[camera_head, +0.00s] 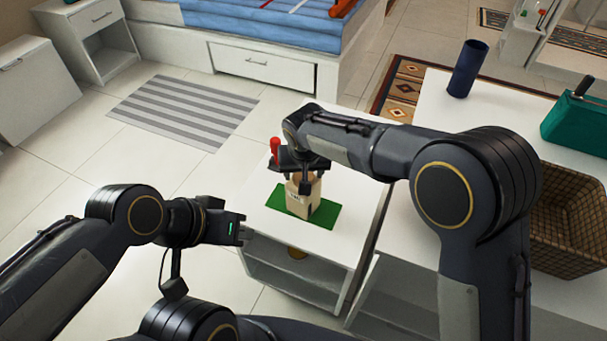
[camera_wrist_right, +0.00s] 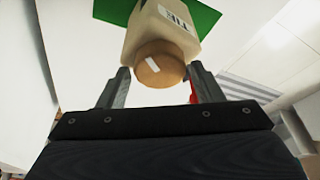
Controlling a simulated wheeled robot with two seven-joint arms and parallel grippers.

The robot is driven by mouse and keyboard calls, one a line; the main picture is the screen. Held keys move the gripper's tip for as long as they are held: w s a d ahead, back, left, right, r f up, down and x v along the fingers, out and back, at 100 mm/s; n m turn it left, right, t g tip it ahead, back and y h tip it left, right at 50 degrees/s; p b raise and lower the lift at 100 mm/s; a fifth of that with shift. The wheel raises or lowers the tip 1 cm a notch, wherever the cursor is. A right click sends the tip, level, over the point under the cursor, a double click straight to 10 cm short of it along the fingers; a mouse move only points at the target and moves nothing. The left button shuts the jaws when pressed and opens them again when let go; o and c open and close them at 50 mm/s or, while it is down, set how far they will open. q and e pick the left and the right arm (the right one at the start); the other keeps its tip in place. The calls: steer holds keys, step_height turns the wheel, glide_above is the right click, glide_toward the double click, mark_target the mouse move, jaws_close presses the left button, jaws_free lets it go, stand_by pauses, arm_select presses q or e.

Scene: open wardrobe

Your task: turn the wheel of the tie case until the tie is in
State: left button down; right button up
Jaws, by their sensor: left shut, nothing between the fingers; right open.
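The tie case (camera_head: 303,197) is a pale box on a green mat (camera_head: 325,214); its "TIE" label shows in the right wrist view (camera_wrist_right: 174,14). A round wooden wheel (camera_wrist_right: 158,66) with a white mark sits on the case's near end in that view. My right gripper (camera_wrist_right: 160,80) is open, one finger on each side of the wheel; contact cannot be told. A red piece (camera_head: 275,151), perhaps the tie, stands up beside the right gripper, and a bit of red shows behind a finger in the wrist view. My left gripper (camera_head: 241,229) is shut and empty, left of the case.
The mat lies on a white cabinet (camera_head: 262,222) with open shelves below. To the right, a white counter (camera_head: 436,105) holds a dark blue cup (camera_head: 467,68), a green case (camera_head: 577,124) and a wicker basket (camera_head: 567,215). The floor at left is open.

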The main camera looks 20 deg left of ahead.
steer(key=shift+d+r+n+y+p, duration=0.15)
steer(key=shift+n+y+p, duration=0.2)
steer(key=shift+n, duration=0.65)
steer(key=n+g+p, duration=0.1)
steer(key=n+p, duration=0.1)
steer(key=n, duration=0.1)
steer(key=n+y+p, duration=0.1)
steer(key=n, duration=0.2)
steer(key=shift+r+g+p, duration=0.1)
steer(key=shift+g+p, duration=0.25)
steer(key=shift+g, duration=0.05)
steer(key=shift+n+g+p, duration=0.3)
steer(key=shift+n+p, duration=0.05)
steer(key=shift+n, duration=0.55)
steer(key=shift+f+n, duration=0.25)
steer(key=shift+n, duration=0.45)
steer(key=shift+r+p, duration=2.35)
steer(key=shift+r, duration=1.15)
